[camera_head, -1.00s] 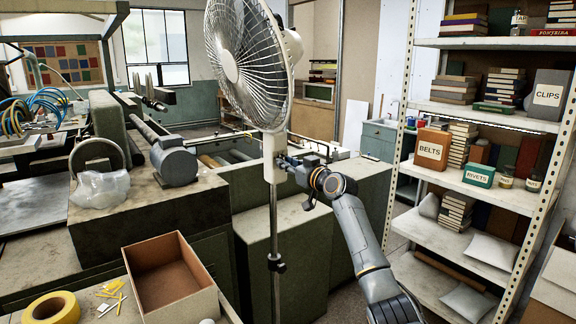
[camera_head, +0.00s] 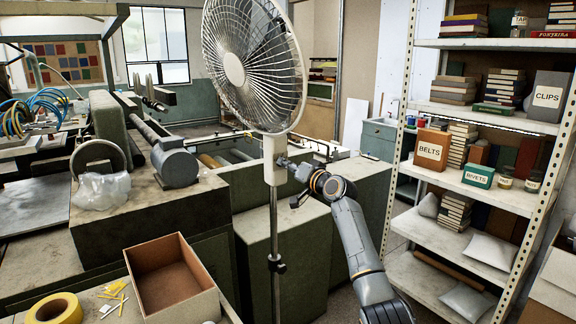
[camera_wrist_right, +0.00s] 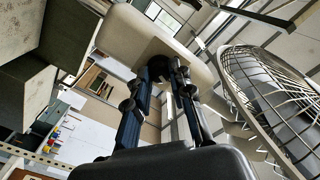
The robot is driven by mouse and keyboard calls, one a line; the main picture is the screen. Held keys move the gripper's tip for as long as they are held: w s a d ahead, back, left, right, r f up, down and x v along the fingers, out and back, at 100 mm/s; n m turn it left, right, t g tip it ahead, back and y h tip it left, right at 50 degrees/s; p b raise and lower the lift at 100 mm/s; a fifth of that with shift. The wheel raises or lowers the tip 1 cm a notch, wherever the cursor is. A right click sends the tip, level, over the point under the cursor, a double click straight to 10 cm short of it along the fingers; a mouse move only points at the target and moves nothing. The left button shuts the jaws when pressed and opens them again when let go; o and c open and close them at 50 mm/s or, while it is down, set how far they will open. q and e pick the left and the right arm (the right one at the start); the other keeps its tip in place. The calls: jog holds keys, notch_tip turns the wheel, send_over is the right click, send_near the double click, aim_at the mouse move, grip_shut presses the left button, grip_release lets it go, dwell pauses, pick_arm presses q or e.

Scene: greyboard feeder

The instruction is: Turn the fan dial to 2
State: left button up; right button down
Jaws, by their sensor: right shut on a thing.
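The white standing fan (camera_head: 236,70) stands in the middle of the head view, its round cage above a pale control box (camera_head: 274,160) on a thin pole. The box also shows in the right wrist view (camera_wrist_right: 122,32), with the cage (camera_wrist_right: 265,95) at the right. My right gripper (camera_head: 284,163) is at the box's right side. In the wrist view its fingers (camera_wrist_right: 158,68) are closed around the small dark dial (camera_wrist_right: 157,62) on the box. The fingertips partly hide the dial, and I cannot read its setting. My left gripper is not in view.
Green cabinets (camera_head: 290,225) stand close behind the pole. An open cardboard box (camera_head: 205,305) and yellow tape roll (camera_head: 55,308) are at the front left. A tall shelf (camera_head: 470,190) with books and labelled boxes stands at the right, with floor between it and my arm.

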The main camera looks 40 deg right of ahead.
dwell(0.5)
jog(key=c, duration=1.2)
grip_release()
jog(key=shift+o, duration=0.2)
jog(key=s+a, duration=0.1)
jog(key=s, duration=1.1)
jog(key=shift+a, duration=0.25)
jog(key=shift+w, duration=0.1)
